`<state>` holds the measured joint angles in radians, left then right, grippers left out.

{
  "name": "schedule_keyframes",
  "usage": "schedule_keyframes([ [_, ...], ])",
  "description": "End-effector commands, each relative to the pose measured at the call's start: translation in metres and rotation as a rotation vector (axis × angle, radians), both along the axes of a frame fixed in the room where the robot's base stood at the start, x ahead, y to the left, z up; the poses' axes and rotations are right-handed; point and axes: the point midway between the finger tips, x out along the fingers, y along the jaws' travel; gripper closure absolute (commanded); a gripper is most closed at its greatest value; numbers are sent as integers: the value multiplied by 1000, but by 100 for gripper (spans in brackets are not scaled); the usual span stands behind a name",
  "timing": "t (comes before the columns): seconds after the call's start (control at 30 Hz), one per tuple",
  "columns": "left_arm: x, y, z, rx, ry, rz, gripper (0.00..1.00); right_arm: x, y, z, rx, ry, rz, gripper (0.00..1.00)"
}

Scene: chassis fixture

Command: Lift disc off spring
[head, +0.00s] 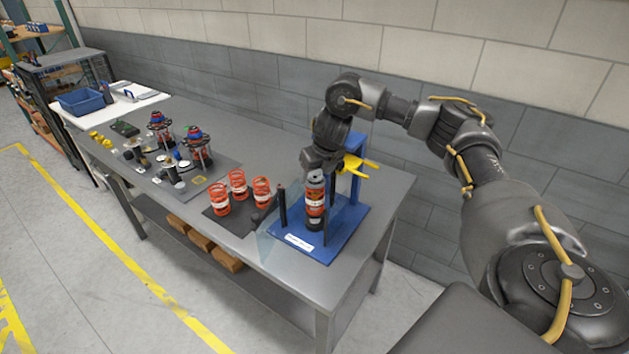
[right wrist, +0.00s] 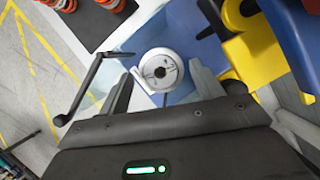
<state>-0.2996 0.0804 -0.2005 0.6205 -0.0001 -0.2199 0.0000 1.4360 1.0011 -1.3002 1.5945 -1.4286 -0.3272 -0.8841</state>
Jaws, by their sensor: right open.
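An orange spring (head: 315,207) stands upright on the blue fixture (head: 337,238) at the right end of the bench. A pale round disc (right wrist: 160,70) with a dark centre hole shows from above in the right wrist view, on the blue fixture. In the head view a light grey part, likely this disc, tops the spring (head: 316,178). My right gripper (head: 317,168) is above the spring, pointing down. In the right wrist view its fingers stand open either side of the disc, with gaps visible. Finger contact is not visible. My left gripper is out of view.
A yellow clamp-like part (head: 357,166) is just right of my right gripper, on a blue post. A dark crank-like bar (right wrist: 85,92) stands to the left. Several loose orange springs (head: 238,185) stand on a dark mat. A blue bin (head: 81,101) is at the far end.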

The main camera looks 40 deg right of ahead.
Motion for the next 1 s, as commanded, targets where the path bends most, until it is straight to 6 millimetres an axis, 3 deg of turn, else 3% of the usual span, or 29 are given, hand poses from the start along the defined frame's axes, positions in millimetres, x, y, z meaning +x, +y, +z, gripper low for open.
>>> schedule_keyframes([
  [0.37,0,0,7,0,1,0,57,5,-1,-11,-1,-1,1,34],
  [0.67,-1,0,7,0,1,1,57,5,-1,-11,-1,-1,1,71],
  [1.0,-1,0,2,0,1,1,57,6,-1,-8,-1,-3,1,71],
])
